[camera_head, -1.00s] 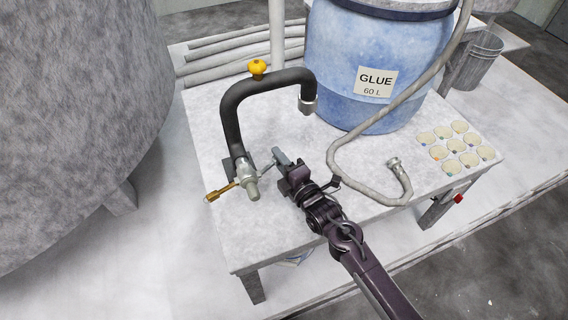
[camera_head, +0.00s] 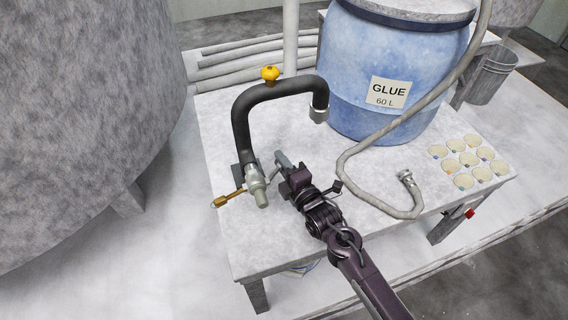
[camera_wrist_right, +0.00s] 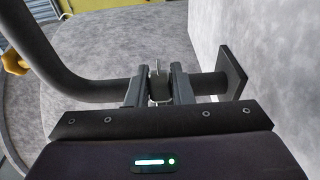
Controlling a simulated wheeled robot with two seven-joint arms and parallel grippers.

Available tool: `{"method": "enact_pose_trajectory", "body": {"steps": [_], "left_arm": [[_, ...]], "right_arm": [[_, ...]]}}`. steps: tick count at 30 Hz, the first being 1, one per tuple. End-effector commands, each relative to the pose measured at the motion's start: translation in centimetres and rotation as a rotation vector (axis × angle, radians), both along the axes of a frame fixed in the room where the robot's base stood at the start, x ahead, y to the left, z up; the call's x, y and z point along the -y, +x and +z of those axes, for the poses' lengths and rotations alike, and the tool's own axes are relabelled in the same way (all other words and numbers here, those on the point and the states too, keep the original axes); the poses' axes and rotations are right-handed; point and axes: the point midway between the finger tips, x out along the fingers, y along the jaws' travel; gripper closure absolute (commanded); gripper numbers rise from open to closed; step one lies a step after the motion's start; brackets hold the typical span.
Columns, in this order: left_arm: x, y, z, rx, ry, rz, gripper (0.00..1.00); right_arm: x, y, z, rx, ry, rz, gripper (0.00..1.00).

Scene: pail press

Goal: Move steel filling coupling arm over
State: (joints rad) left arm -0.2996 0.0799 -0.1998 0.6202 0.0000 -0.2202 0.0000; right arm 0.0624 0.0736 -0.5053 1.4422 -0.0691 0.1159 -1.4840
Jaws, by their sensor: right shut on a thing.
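A black bent filling pipe (camera_head: 240,125) with a yellow knob (camera_head: 270,74) rises from the white table and ends in a downturned nozzle (camera_head: 319,115). At its near foot is a steel coupling (camera_head: 256,182) with a brass arm (camera_head: 228,198) pointing left. My right gripper (camera_head: 283,162) is just right of the coupling. In the right wrist view its fingers (camera_wrist_right: 158,88) are shut on a small upright steel piece (camera_wrist_right: 158,70), the steel coupling arm, in front of the dark pipe (camera_wrist_right: 85,88). The grip largely hides this arm in the head view. My left gripper is not in view.
A blue glue pail (camera_head: 375,75) stands at the table's back. A grey hose (camera_head: 352,170) lies looped right of my gripper. Several round pale discs (camera_head: 466,160) lie at the table's right. A big grey tank (camera_head: 80,100) stands left. The table's front (camera_head: 250,240) is bare.

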Motion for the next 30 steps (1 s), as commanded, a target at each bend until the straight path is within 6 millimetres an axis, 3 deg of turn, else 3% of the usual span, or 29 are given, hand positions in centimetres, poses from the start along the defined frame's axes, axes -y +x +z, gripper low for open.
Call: {"method": "enact_pose_trajectory", "body": {"steps": [13,21,22,27,30], "left_arm": [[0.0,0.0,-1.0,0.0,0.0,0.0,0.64],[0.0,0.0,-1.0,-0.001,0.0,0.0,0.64],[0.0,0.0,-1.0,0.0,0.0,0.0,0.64],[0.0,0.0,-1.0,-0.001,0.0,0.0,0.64],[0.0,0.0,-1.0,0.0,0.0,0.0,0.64]], "right_arm": [[-2.0,0.6,-0.1,0.0,0.001,0.003,0.92],[-2.2,0.6,0.0,-0.001,0.0,0.003,0.92],[-2.2,0.6,0.0,-0.001,0.0,0.003,0.77],[-2.1,0.7,0.0,-0.001,0.001,0.002,0.55],[-2.1,0.7,0.0,0.0,0.0,0.001,0.54]]}}
